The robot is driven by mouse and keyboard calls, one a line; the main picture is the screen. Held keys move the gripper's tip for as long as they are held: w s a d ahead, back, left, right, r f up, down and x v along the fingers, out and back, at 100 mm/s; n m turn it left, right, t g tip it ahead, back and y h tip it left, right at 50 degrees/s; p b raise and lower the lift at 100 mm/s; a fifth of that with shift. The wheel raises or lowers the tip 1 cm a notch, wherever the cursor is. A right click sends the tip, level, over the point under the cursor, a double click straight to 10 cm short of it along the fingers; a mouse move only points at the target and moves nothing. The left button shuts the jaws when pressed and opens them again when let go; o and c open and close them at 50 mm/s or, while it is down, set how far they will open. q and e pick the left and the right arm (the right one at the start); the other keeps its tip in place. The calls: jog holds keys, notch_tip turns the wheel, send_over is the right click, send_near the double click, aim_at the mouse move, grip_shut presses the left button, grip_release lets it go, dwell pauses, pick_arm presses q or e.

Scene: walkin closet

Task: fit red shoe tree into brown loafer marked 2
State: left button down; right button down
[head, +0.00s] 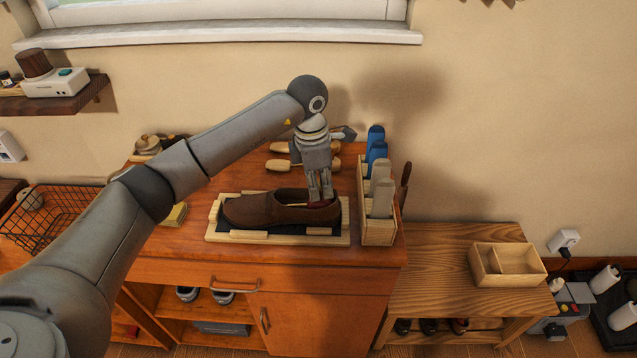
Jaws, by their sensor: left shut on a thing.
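A brown loafer (262,211) lies on a dark mat in a pale wooden tray (213,232) on the cabinet top. I cannot make out a number on it. My left gripper (320,197) points down over the loafer's right end, at its opening. It is shut on the red shoe tree (318,204), of which only a small dark red part shows between and below the fingertips. The rest is hidden by the fingers and the shoe, so I cannot tell how deep it sits. My right gripper is not in view.
A wooden rack (378,232) with blue and grey shoe trees stands close to the tray's right side. Wooden-handled items (282,164) lie behind the loafer. A yellow block (175,215) is left of the tray. A lower bench (435,267) at right holds a divided box (507,279).

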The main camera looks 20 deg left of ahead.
pick_arm(q)
jog(key=c, duration=0.6)
grip_release()
jog(key=shift+r+p, duration=2.1)
jog(key=shift+r, duration=1.95)
